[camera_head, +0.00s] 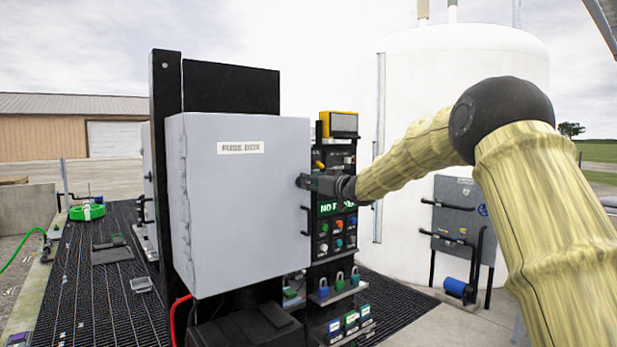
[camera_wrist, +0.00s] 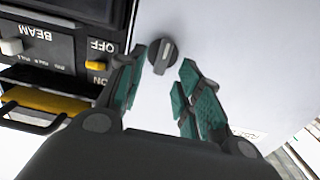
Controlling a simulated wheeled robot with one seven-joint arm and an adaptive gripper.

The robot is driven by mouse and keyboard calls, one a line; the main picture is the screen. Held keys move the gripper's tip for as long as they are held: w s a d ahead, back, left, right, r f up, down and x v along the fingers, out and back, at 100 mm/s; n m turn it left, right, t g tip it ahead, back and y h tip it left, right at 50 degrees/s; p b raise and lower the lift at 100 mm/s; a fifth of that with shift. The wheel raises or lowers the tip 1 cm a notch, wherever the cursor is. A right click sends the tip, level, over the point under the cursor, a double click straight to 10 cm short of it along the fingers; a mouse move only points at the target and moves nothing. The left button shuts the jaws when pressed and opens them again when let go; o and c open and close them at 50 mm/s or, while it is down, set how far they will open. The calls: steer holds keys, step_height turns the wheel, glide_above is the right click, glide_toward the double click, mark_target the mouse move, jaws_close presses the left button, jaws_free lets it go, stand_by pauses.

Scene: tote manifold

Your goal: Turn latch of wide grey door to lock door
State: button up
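The wide grey door (camera_head: 240,210) is the front of a box with a label plate near its top, and it looks shut in the head view. In the wrist view the door (camera_wrist: 225,45) fills the right side. The latch, a dark round knob (camera_wrist: 161,56) with a light pointer line, sits on the door near its edge. My gripper (camera_wrist: 160,75) is open, with its green-padded fingers on either side of the latch and a visible gap to each. In the head view my gripper (camera_head: 312,183) is at the door's right edge and hides the latch.
A black control panel (camera_head: 336,200) with buttons and a green display stands right beside the door. Its switches (camera_wrist: 97,65) show close to my left finger. A white tank (camera_head: 455,110) stands behind my arm.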

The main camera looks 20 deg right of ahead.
steer(key=shift+p+x, duration=0.4)
steer(key=shift+x, duration=0.8)
jaws_close()
